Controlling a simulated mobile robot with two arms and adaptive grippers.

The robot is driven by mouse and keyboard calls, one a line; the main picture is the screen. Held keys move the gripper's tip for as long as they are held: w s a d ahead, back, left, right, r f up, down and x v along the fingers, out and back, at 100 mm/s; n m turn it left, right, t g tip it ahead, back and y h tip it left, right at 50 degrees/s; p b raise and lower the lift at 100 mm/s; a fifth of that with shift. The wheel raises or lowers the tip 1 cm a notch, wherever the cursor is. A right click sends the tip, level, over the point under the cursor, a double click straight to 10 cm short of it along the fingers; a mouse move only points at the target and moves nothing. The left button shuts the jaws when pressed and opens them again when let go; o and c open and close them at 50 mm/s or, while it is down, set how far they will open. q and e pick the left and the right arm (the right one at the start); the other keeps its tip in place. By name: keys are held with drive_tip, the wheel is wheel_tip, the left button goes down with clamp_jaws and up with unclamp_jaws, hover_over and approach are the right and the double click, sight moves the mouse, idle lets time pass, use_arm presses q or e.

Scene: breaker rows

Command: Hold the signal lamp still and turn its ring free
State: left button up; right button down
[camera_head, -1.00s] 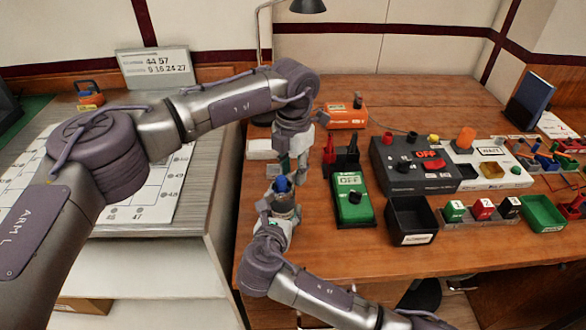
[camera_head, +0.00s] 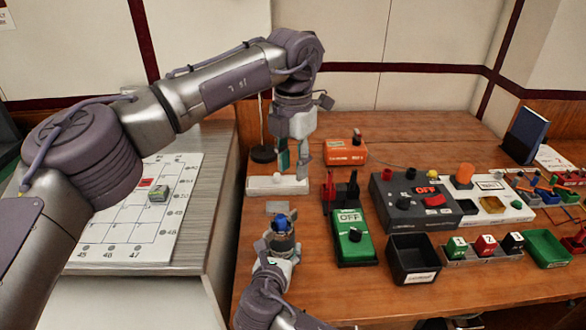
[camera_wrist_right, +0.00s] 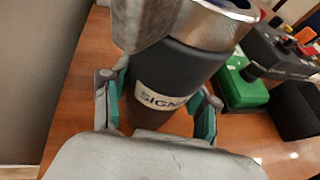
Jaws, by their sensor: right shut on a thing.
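The signal lamp (camera_head: 281,226) stands upright near the left edge of the wooden table, with a blue top. In the right wrist view its dark body (camera_wrist_right: 180,85) carries a partly hidden label starting "SIGN", and a shiny metal ring (camera_wrist_right: 212,20) circles its upper part. My right gripper (camera_head: 280,248) is shut on the lamp's body; its teal pads flank it in the wrist view (camera_wrist_right: 160,110). My left gripper (camera_head: 294,168) is raised above and beyond the lamp, fingers apart, with nothing visible between them. A blurred grey shape hides part of the lamp in the wrist view.
A green OFF box (camera_head: 353,245) and an open black bin (camera_head: 414,262) stand right of the lamp. A white box (camera_head: 262,187) lies behind it. A grey switch panel (camera_head: 390,185), an orange box (camera_head: 345,152) and a green tray (camera_head: 543,246) stand farther off.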

drive_tip(key=shift+r, duration=0.1)
drive_tip(key=shift+c, duration=1.1)
unclamp_jaws()
drive_tip(key=shift+s, duration=0.1)
